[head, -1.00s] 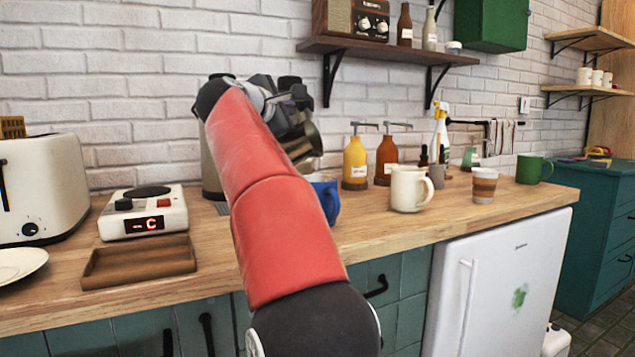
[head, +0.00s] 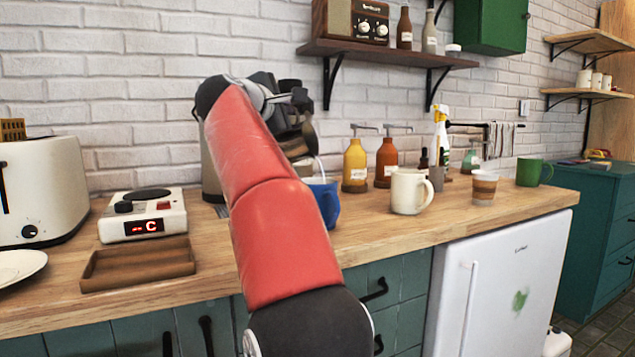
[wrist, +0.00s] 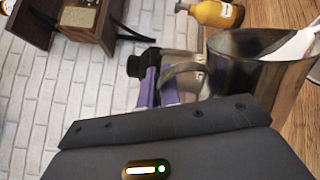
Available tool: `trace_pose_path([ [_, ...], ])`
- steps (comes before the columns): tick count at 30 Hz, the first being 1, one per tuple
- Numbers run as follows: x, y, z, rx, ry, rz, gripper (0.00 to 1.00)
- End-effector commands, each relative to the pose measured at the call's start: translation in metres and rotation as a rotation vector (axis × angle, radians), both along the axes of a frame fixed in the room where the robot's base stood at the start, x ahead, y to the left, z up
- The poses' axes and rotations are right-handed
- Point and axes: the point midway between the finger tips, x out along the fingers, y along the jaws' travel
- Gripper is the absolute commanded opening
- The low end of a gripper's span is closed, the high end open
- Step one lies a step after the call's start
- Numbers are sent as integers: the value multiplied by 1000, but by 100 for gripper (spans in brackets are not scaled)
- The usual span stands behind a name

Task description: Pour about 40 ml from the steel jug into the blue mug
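The steel jug (head: 309,134) is tilted above the blue mug (head: 328,203), with a thin pale stream falling from its lip into the mug's mouth. In the wrist view the jug (wrist: 235,70) shows large, with white liquid (wrist: 298,45) near its rim. My gripper (wrist: 160,88) has its purple fingers shut on the jug's handle. In the head view my arm hides the gripper's fingers and part of the jug. The mug stands upright on the counter, its left side behind my arm; its fill level cannot be seen.
A cream mug (head: 408,192), a striped cup (head: 484,188) and a green mug (head: 530,171) stand to the right. Yellow (head: 355,165) and orange (head: 386,162) bottles stand behind. A scale (head: 143,215), wooden tray (head: 138,264) and toaster (head: 42,190) are left.

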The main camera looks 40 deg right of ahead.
Motion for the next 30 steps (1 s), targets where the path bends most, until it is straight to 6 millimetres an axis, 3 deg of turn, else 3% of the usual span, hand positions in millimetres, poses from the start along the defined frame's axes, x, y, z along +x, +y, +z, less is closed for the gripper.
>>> trace_pose_path([
  [30,15,9,0,11,-23,1,0],
])
